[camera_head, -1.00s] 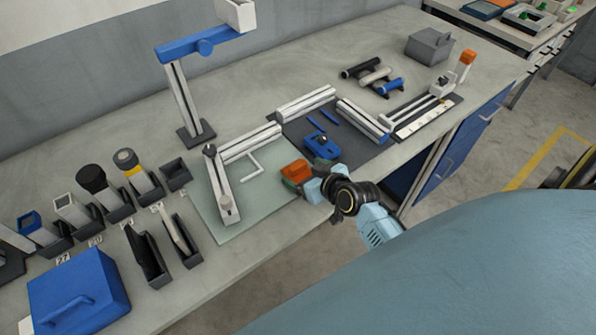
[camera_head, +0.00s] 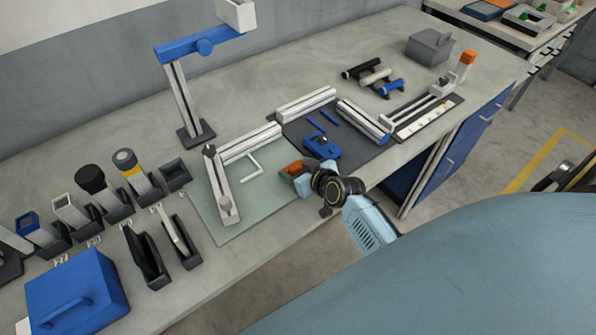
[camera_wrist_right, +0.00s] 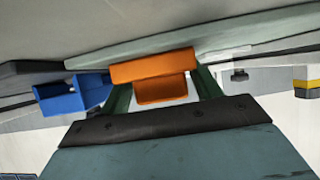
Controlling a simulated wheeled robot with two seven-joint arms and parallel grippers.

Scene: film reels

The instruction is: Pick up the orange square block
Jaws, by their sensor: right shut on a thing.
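The orange square block (camera_head: 294,167) is near the front edge of the pale green mat (camera_head: 215,229) in the head view, partly hidden by my right gripper (camera_head: 291,176). In the right wrist view the orange block (camera_wrist_right: 155,68) sits between the two green fingers of my right gripper (camera_wrist_right: 160,92), which is shut on it. I cannot tell whether the block is clear of the mat. My left gripper is in neither view.
A blue tool (camera_head: 323,146) lies on the dark mat beside my right gripper. White rails frame both mats. A blue lamp stand (camera_head: 181,98) stands behind. Black holders (camera_head: 147,262) and a blue box (camera_head: 76,292) stand at the left. The back middle of the bench is clear.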

